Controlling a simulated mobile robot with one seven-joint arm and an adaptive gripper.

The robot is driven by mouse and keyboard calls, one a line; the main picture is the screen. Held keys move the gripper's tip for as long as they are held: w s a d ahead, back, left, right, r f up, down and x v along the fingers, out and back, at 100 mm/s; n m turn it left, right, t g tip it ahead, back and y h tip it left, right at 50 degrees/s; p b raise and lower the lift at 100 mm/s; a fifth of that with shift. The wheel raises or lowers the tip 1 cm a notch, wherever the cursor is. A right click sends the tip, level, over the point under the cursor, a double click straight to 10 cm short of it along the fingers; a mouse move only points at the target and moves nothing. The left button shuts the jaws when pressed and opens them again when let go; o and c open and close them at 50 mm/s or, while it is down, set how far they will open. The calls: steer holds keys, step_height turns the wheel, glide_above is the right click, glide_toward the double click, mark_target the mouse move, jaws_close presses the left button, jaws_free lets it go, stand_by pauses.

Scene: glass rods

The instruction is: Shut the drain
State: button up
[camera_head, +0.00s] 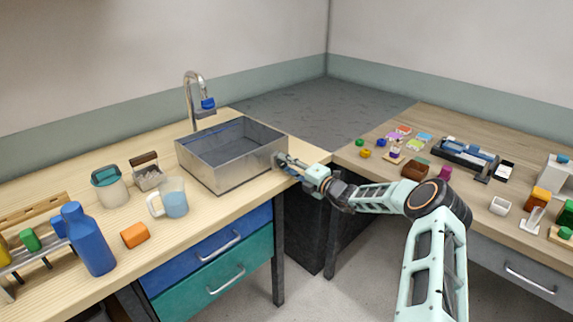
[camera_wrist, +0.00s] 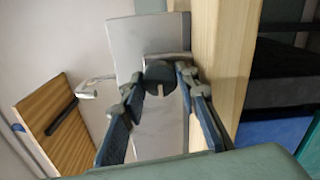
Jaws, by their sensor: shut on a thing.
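The metal sink basin (camera_head: 215,178) is set at the right end of the light wooden counter. A dark round knob (camera_wrist: 158,70) with a pale mark stands on the outer metal side of the sink in the wrist view; it appears to be the drain's control. My gripper (camera_head: 284,160) is at the sink's right side, fingers pointing at that wall. In the wrist view my gripper (camera_wrist: 161,82) has one finger on each side of the knob, shut on it. The drain opening inside the basin cannot be made out.
A faucet (camera_head: 193,90) with a blue handle (camera_head: 208,103) stands behind the sink. A mug (camera_head: 172,198), a lidded canister (camera_head: 108,187) and a blue bottle (camera_head: 90,240) stand to the left. The right table (camera_head: 480,215) holds many small items.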

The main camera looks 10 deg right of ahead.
stand_by(0.3)
steer(key=o, duration=1.1)
steer(key=shift+o, duration=0.2)
steer(key=shift+f, duration=0.1)
steer(key=shift+s, duration=0.15)
steer(key=shift+s+d+f, duration=0.1)
steer(key=shift+s+d, duration=0.1)
steer(key=shift+d, duration=0.05)
steer(key=v, duration=0.7)
steer(key=shift+r, duration=0.35)
